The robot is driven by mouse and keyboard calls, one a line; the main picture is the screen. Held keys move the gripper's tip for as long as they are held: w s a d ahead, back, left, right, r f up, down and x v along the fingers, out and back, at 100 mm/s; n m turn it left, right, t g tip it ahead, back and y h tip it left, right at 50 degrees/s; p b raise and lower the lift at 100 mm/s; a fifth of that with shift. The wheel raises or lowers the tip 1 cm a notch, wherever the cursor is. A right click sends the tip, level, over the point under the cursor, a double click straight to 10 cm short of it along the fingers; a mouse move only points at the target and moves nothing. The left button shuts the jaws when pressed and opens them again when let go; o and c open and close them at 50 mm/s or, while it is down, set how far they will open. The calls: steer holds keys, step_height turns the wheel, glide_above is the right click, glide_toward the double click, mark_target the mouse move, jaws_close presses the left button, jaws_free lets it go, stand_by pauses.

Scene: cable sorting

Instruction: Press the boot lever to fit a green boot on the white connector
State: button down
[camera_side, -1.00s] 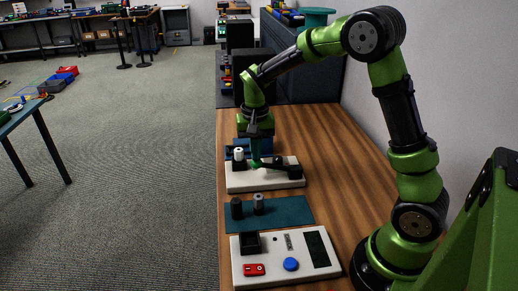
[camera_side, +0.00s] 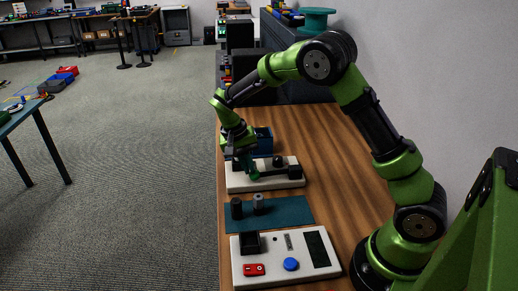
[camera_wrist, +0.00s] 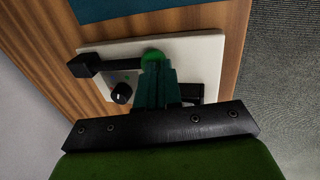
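The boot lever (camera_side: 278,173) is a black bar from a black block on the white station, with a green ball at its left end. It also shows in the wrist view (camera_wrist: 118,62), its green ball (camera_wrist: 152,56) just beyond my fingertips. My gripper (camera_side: 246,174) is low over the left part of the station, close to the ball; contact is not clear. In the wrist view its teal fingers (camera_wrist: 157,66) lie side by side, shut, with nothing seen between them. The white connector and any green boot are hidden behind my gripper.
The white station (camera_side: 238,187) carries a black knob (camera_wrist: 122,93). A blue bin (camera_side: 263,141) stands behind it. In front are a teal mat (camera_side: 290,213) with a dark and a grey cylinder, and a white panel (camera_side: 304,266) with red and blue parts.

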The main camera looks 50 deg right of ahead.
steer(key=w+a+v, duration=0.1)
steer(key=v, duration=1.3)
steer(key=shift+f, duration=0.25)
steer(key=shift+s+d, duration=0.1)
steer(key=s+a+r+n+t+y, duration=0.2)
steer(key=s+t, duration=0.2)
steer(key=s, duration=0.7)
steer(key=s+a+r+n+t+y, duration=0.2)
steer(key=s+t, duration=0.3)
steer(key=s, duration=0.7)
steer(key=shift+r+n, duration=0.5)
steer(key=shift+r, duration=0.1)
